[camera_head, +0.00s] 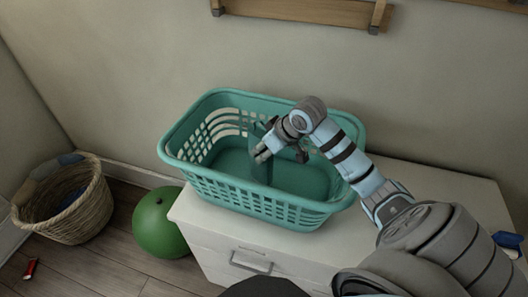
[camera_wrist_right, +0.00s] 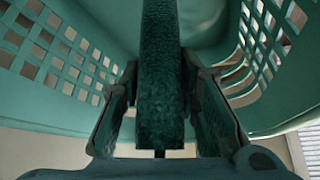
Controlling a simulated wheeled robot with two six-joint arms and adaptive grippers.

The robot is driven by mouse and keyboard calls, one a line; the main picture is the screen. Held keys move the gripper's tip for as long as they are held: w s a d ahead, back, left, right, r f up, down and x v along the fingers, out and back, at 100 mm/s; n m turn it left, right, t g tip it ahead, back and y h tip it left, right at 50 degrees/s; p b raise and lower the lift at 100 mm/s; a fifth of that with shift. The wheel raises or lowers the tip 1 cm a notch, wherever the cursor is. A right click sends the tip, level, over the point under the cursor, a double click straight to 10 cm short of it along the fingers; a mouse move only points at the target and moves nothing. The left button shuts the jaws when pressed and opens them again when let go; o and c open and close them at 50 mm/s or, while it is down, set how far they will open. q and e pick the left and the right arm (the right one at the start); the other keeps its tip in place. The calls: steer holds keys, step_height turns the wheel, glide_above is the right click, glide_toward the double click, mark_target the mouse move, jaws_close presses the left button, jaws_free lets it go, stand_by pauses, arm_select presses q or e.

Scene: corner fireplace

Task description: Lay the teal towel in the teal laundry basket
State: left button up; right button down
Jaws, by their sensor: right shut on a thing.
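The teal laundry basket (camera_head: 275,208) stands upright on the white cabinet, its openwork sides facing me; its slotted wall also shows in the right wrist view (camera_wrist_right: 45,60). My right gripper (camera_head: 263,155) reaches down into the basket from the right. It is shut on the teal towel (camera_wrist_right: 158,85), which shows as a fuzzy strip between the fingers in the right wrist view. In the head view the towel (camera_head: 262,172) hangs inside the basket below the gripper, hard to tell from the teal walls. Whether it touches the floor of the basket I cannot tell. My left gripper is not in view.
The white cabinet top (camera_head: 430,190) is clear right of the basket. A green ball (camera_head: 160,222) and a wicker basket (camera_head: 68,212) stand on the floor at left. A wooden rack (camera_head: 300,12) hangs on the wall.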

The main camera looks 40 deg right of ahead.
steer(key=shift+f, duration=0.2)
steer(key=c, duration=1.2)
jaws_free()
steer(key=shift+f, duration=0.1)
steer(key=shift+r, duration=0.3)
steer(key=p+v, duration=0.1)
steer(key=v, duration=1)
steer(key=shift+s+r, duration=0.25)
steer(key=shift+r, duration=0.05)
